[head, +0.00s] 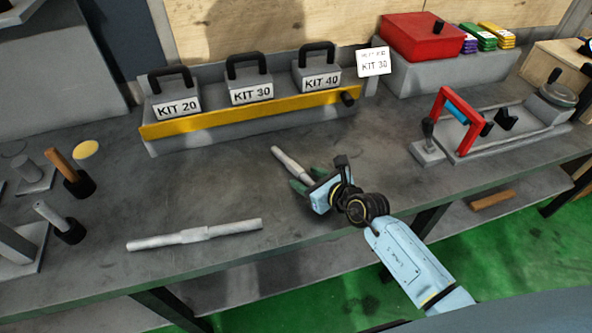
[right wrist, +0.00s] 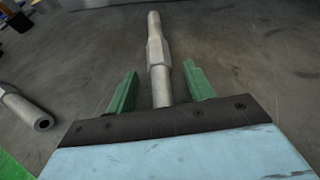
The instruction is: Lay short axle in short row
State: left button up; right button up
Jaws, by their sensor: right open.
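A short grey stepped axle (head: 290,163) lies on the bench in the head view, below the kit rack. My right gripper (head: 301,185) is open at the axle's near end. In the right wrist view the short axle (right wrist: 156,55) runs away from me, its near end between the two green fingers of the gripper (right wrist: 160,92), with a gap on each side. A longer stepped axle (head: 195,235) lies near the bench's front edge; its hollow end (right wrist: 30,110) shows at the left in the wrist view. I cannot make out a short row. My left gripper is not in view.
A grey rack with a yellow front bar (head: 250,112) holds kit weights marked 20, 30 and 40. A red box (head: 428,36) and a red-framed fixture (head: 458,120) stand at the right. Black-based posts (head: 70,230) stand at the left.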

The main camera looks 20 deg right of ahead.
jog(key=shift+c, duration=0.2)
grip_shut()
jog(key=s+d+r, duration=0.1)
jog(key=s+r, duration=0.1)
jog(key=r, duration=0.6)
jog(key=s+d+r+p, duration=0.1)
jog(key=s+r, duration=0.2)
jog(key=r, duration=0.5)
jog(key=s+d+r+n+y+p, duration=0.1)
jog(key=s+r, duration=0.2)
jog(key=r, duration=0.5)
jog(key=shift+s+d, duration=0.25)
jog(key=shift+d, duration=0.05)
